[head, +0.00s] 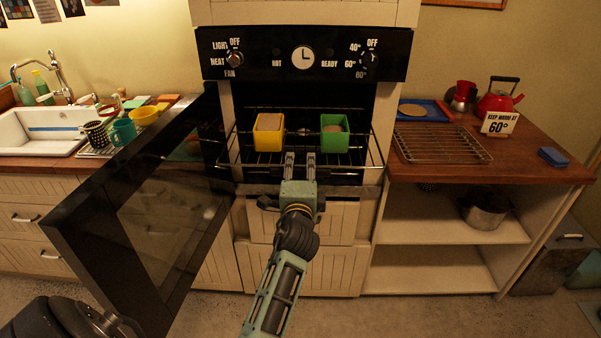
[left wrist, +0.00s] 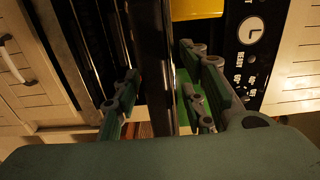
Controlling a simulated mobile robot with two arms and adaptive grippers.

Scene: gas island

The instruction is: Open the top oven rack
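The oven (head: 318,88) has its dark glass door (head: 120,215) swung open to the left. A wire rack (head: 377,148) shows in the oven opening, its front part reaching out past the oven front. A yellow container (head: 268,138) and a green container (head: 334,140) with brownish contents stand on it; both also partly show in the left wrist view. My left gripper (head: 300,160) is at the middle of the rack's front edge. In the left wrist view its fingers (left wrist: 158,85) are apart, on either side of a dark bar. Contact is unclear. My right gripper is out of view.
A wooden counter on the right holds a second wire rack (head: 440,146), a red kettle (head: 497,98) and a 60° sign (head: 499,123). On the left are a sink (head: 40,128) and cups. Drawers (head: 335,222) are below the oven.

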